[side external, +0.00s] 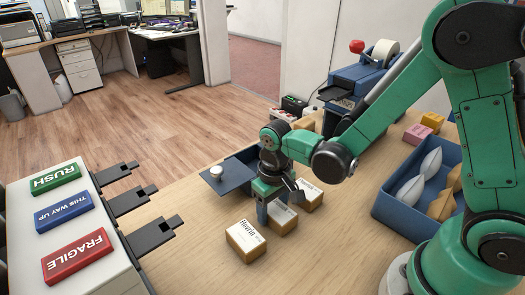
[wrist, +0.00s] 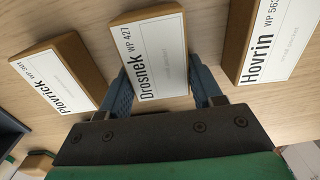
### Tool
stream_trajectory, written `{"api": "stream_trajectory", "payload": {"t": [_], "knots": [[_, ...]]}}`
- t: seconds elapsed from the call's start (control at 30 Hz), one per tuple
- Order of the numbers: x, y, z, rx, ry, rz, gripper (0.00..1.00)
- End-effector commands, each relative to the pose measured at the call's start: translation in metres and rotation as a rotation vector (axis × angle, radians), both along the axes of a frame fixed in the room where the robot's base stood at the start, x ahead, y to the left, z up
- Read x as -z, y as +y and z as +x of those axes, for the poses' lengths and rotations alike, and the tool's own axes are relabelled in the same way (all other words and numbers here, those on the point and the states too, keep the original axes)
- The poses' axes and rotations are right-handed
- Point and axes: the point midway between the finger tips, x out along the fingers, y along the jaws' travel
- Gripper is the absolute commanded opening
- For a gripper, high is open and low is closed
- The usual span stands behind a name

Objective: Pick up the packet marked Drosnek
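The Drosnek packet (wrist: 157,55), a brown block with a white label, is in the middle of the wrist view, between two other packets. In the side view it is the middle packet (side external: 283,219), partly hidden by my gripper (side external: 271,207). In the wrist view my gripper (wrist: 163,88) is open, its blue fingers on either side of the Drosnek packet. The left finger is close against its edge; I cannot tell if it touches. A narrow gap shows at the right finger. The Hovrin packet (wrist: 271,38) lies right, the Plovrick packet (wrist: 62,74) left.
In the side view, the Hovrin packet (side external: 246,242) lies nearer the camera and the Plovrick packet (side external: 310,196) farther. A blue tray (side external: 399,226) of parcels stands right. A dark blue box (side external: 228,187) is behind my gripper.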

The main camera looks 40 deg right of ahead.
Motion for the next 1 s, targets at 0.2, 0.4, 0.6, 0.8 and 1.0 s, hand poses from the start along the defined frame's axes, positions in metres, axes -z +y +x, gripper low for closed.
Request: {"api": "stream_trajectory", "payload": {"t": [0.2, 0.4, 0.6, 0.8, 1.0], "knots": [[0.000, 0.000, 0.000, 0.000, 0.000, 0.000, 0.00], [0.000, 0.000, 0.000, 0.000, 0.000, 0.000, 0.00], [-0.008, 0.000, 0.000, 0.000, 0.000, 0.000, 0.00], [-0.037, 0.000, 0.000, 0.000, 0.000, -0.001, 0.00], [-0.089, 0.000, -0.001, 0.000, 0.000, -0.002, 0.00]]}}
